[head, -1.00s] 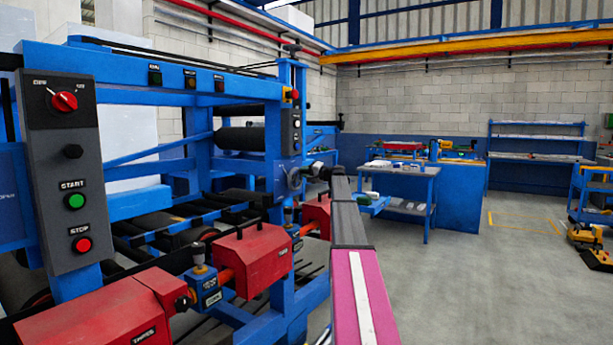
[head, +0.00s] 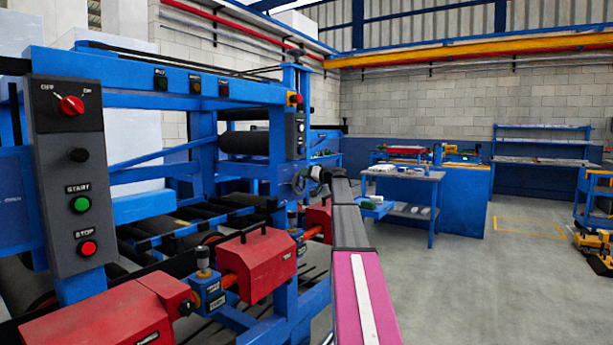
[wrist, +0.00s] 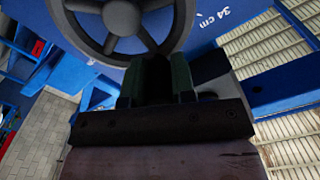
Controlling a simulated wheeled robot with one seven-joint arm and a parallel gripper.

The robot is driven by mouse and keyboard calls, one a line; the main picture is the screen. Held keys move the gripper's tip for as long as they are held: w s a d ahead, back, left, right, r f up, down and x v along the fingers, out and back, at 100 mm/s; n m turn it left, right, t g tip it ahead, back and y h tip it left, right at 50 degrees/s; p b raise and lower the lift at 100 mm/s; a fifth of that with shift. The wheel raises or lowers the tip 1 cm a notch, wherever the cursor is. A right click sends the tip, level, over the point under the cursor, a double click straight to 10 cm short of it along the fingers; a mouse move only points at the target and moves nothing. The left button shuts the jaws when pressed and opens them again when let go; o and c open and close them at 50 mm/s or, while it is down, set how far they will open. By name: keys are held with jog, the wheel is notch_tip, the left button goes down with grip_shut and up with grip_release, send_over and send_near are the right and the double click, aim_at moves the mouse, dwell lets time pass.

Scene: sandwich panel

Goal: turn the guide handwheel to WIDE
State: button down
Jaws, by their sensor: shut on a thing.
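The fingers hide the gripped stretch of rim. In the head view the handwheel (head: 299,183) is small, on the blue frame at the far end of my arm, and partly hidden by it. No WIDE mark can be read.
A grey control box (head: 68,165) with a red knob, START and STOP buttons stands at left. Red housings (head: 258,262) line the machine's near side. A blue workbench (head: 405,185) stands beyond.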

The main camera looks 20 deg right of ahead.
jog(key=shift+s+a+n, duration=0.1)
jog(key=shift+s+n, duration=0.05)
jog(key=shift+n, duration=0.15)
jog(key=c, duration=0.9)
grip_release()
jog(key=shift+c, duration=0.2)
jog(key=v, duration=1)
jog(key=shift+s+d, duration=0.25)
jog(key=shift+s, duration=0.05)
